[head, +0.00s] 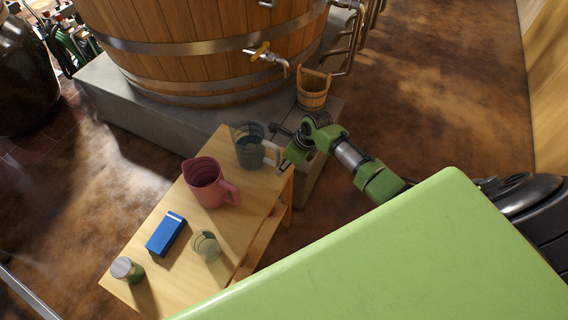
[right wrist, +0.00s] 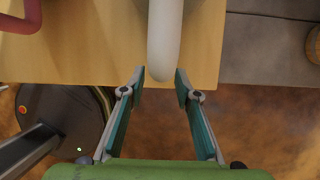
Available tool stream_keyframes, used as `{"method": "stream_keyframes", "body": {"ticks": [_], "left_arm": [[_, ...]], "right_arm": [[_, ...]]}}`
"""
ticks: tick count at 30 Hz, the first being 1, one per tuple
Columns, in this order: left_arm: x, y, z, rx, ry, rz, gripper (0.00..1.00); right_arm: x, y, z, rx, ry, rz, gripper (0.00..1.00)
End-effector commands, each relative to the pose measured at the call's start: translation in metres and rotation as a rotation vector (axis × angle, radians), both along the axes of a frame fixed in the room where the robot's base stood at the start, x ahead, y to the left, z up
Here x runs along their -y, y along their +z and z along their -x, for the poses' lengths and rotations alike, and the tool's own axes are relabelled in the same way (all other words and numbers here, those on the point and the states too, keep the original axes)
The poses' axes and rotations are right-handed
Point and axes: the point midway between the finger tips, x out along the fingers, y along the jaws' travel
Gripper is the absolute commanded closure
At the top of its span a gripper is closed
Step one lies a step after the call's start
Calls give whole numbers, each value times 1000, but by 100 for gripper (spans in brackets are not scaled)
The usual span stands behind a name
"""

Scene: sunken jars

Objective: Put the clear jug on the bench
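The clear jug (head: 247,150), a see-through dark grey-green vessel with a pale handle, stands upright at the far end of the wooden bench (head: 222,150). My right gripper (head: 281,168) is at the bench's right edge, beside the jug's handle. In the right wrist view, the handle (right wrist: 165,40) reaches down between the tips of my open right gripper (right wrist: 161,77). A gap shows on at least the right side, and I cannot tell whether the left finger touches it. Most of the jug is cut off in that view. My left gripper is not in view.
A pink jug (head: 205,184), a blue box (head: 166,234), a clear cup (head: 206,245) and a lidded jar (head: 127,269) stand on the bench. A wooden bucket (head: 313,90) sits on the stone plinth (head: 150,118) under the big barrel (head: 200,40) with its tap.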

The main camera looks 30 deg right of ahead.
Motion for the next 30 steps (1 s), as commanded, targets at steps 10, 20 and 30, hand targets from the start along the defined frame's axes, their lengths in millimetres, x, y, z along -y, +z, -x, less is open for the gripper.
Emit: {"method": "stream_keyframes", "body": {"ticks": [10,20,30], "left_arm": [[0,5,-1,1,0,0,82],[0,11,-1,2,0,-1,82],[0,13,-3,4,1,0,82]], "right_arm": [[6,24,5,5,0,0,70],[20,83,24,4,0,-1,70],[28,112,34,1,0,0,70]]}}
